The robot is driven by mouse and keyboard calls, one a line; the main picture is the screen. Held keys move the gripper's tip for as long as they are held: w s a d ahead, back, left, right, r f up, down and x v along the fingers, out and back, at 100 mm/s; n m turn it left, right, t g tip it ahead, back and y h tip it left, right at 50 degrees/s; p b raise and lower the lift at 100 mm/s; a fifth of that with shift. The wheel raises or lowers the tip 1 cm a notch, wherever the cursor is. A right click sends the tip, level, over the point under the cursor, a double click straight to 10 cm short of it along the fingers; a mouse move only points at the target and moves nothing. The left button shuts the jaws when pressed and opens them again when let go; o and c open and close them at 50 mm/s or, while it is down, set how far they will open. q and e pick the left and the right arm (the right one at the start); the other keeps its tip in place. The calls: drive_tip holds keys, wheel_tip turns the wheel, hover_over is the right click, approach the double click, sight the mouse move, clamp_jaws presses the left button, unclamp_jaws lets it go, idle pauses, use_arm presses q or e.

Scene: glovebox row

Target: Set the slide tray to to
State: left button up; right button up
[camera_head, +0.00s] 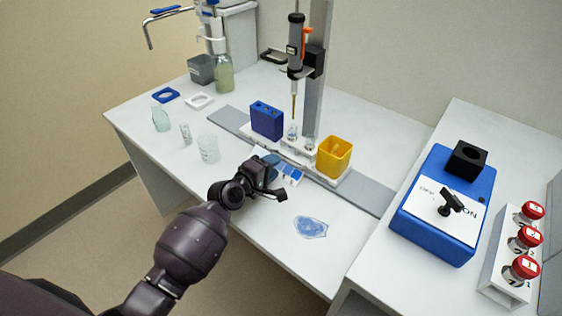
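A small blue-and-white flat piece, which looks like the slide tray (291,175), lies at the middle of the white bench in front of the stand. My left gripper (275,180) is right at its near left side and hides part of it. The dark fingers overlap the tray's edge in this view, and I cannot tell whether they touch it or close on it. My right gripper is not in view.
A yellow bin (334,157), a blue rack (266,120) and a dispenser on a stand (296,45) are behind the tray. A clear crumpled bag (310,227) lies to the front right. Glassware (208,149) stands left. A blue device (442,205) is at right.

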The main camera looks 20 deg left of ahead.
use_arm(q)
drive_tip(key=shift+b+x, duration=0.3)
drive_tip(key=shift+x, duration=1.6)
clamp_jaws()
